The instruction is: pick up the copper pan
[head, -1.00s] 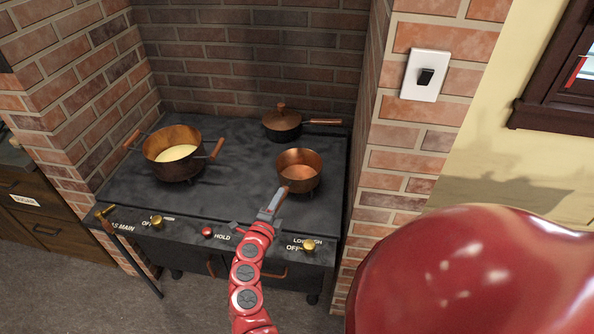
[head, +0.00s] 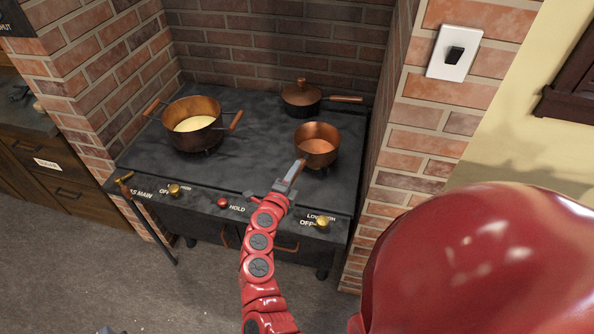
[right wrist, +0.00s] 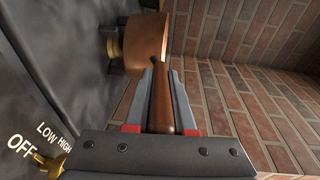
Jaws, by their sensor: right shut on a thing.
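The copper pan (head: 317,146) is at the right front of the dark stove top, upright, with its handle toward me. In the right wrist view the pan (right wrist: 148,45) is ahead of the jaws. Its brown handle (right wrist: 161,105) lies between the fingers. My right gripper (head: 293,175) is shut on this handle; it also shows in the right wrist view (right wrist: 161,90). In the head view the fingers cover part of the handle. I cannot tell whether the pan is touching the stove. My left gripper is not in view.
A two-handled copper pot (head: 193,125) with yellow contents stands at the left. A dark lidded pan (head: 301,98) is behind. Knobs line the stove front (head: 255,212), including a brass one (head: 322,222). A brick pillar (head: 415,130) bounds the right side.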

